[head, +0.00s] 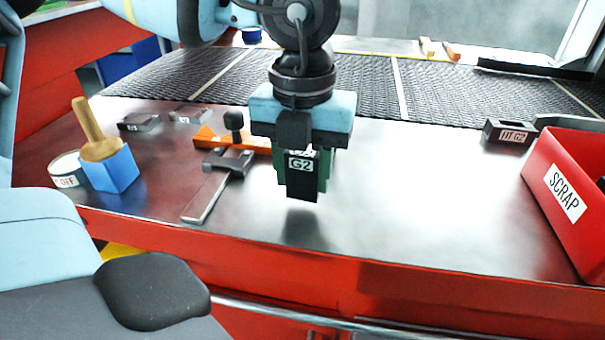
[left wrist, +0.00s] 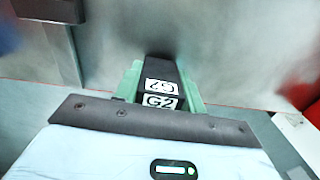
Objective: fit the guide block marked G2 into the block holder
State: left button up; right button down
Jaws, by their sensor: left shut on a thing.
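The black guide block marked G2 (head: 302,186) is held upright between the green fingers of my left gripper (head: 304,168), a little above the front of the steel table. In the left wrist view the block (left wrist: 161,72) shows two white labels, with the gripper fingers (left wrist: 160,88) on either side. A dark block-shaped piece at the far right (head: 508,132), with a recess in its top and a partly readable label ending in G2, looks like the block holder. My left gripper is well to its left. My right gripper is not in view.
A red SCRAP bin (head: 562,205) stands at the right edge, close to the dark holder. An orange and grey clamp (head: 226,162), a blue block with a wooden-handled tool (head: 110,170) and small dark blocks (head: 138,122) lie left. The mesh belt (head: 350,80) runs behind; the right-centre table is clear.

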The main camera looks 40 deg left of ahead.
pick_arm(q)
notch_tip(320, 180, up, 27)
jog(key=p, duration=0.4)
jog(key=shift+f, duration=0.15)
jog(key=shift+s, duration=0.1)
